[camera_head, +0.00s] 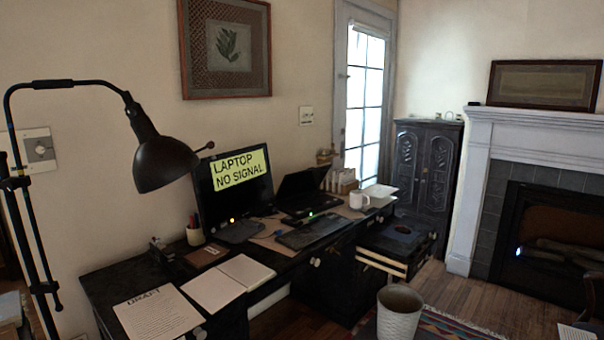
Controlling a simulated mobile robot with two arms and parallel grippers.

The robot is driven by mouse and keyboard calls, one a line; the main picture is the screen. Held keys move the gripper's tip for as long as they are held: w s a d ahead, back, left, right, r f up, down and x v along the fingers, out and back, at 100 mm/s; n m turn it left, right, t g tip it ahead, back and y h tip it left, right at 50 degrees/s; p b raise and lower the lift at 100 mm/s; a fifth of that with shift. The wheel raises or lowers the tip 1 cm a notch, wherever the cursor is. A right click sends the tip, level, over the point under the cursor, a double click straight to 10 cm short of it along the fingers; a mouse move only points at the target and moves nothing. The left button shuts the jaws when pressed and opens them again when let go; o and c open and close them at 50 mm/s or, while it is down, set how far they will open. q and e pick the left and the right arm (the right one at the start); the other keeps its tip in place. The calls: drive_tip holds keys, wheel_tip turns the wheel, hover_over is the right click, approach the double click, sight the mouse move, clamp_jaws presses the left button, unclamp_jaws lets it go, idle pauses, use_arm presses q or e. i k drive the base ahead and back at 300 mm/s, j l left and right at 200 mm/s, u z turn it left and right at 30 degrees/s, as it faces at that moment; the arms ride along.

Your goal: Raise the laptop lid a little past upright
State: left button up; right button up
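A dark laptop (302,192) stands on the black desk (110,283), right of the monitor. Its lid is up at an angle from the base, and I cannot tell exactly how far. A small green light shows near its front edge. A flat dark object (312,232) lies in front of it; I cannot tell whether it is a keyboard or a pad. The monitor (235,178) carries a yellow sign reading "LAPTOP NO SIGNAL". Neither of my grippers is in view.
A black desk lamp (163,162) hangs over the desk's left part. A white mug (359,199) stands right of the laptop. An open notebook (229,283), a draft sheet (158,315) and a pen cup (195,233) lie left. A pale bin (399,313) stands on the floor in front.

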sight(308, 180)
drive_tip(key=i+l+u, duration=0.15)
drive_tip(key=u, duration=0.25)
drive_tip(key=i+l+u, duration=0.45)
drive_tip(key=i+l, duration=0.4)
drive_tip(key=l, duration=0.15)
drive_tip(key=i+l+u, duration=0.15)
drive_tip(key=l, duration=0.2)
drive_tip(key=i+l, duration=0.3)
drive_tip(key=i+l+u, duration=0.15)
drive_tip(key=l, duration=0.25)
drive_tip(key=i+l, duration=0.25)
drive_tip(key=l, duration=0.15)
drive_tip(key=u, duration=0.05)
